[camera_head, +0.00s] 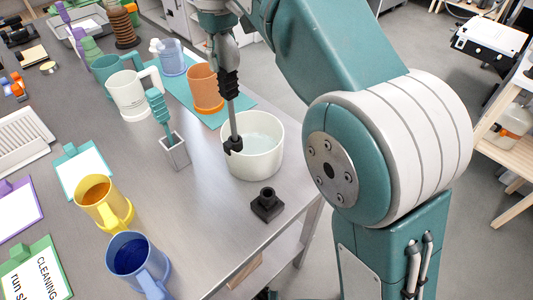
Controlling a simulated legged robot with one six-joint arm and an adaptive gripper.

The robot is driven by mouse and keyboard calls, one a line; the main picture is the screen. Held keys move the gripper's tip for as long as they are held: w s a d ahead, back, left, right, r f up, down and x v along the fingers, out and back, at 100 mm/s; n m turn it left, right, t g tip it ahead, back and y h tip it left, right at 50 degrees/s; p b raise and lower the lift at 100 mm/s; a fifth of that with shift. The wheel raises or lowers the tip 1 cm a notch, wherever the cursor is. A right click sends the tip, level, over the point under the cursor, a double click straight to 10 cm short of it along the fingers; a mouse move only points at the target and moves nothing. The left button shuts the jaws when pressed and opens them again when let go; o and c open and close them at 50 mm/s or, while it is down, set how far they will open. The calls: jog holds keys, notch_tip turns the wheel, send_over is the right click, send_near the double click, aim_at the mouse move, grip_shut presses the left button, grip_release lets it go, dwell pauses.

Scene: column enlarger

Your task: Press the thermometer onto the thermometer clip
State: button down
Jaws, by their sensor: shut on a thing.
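My gripper (229,84) points down above the white pot (254,165), its dark fingers shut on the upper part of the thermometer (233,118). The thermometer is a thin grey rod, held nearly upright with a slight tilt. Its lower end reaches the thermometer clip (233,146), a small black piece at the left rim of the pot. The rod's end meets or overlaps the clip in this view. I cannot tell whether it is seated in it. The pot holds pale liquid.
An orange mug (205,90) stands close behind the pot. A teal brush (159,112) stands in a square metal holder (174,152) to the left. A small black block (267,204) sits in front, near the table edge. Yellow (104,205) and blue (137,262) mugs stand front left.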

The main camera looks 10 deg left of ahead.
aim_at(229, 103)
jog(key=shift+f, duration=5.5)
dwell(1.0)
jog(key=shift+c, duration=1.3)
grip_release()
jog(key=shift+r, duration=0.15)
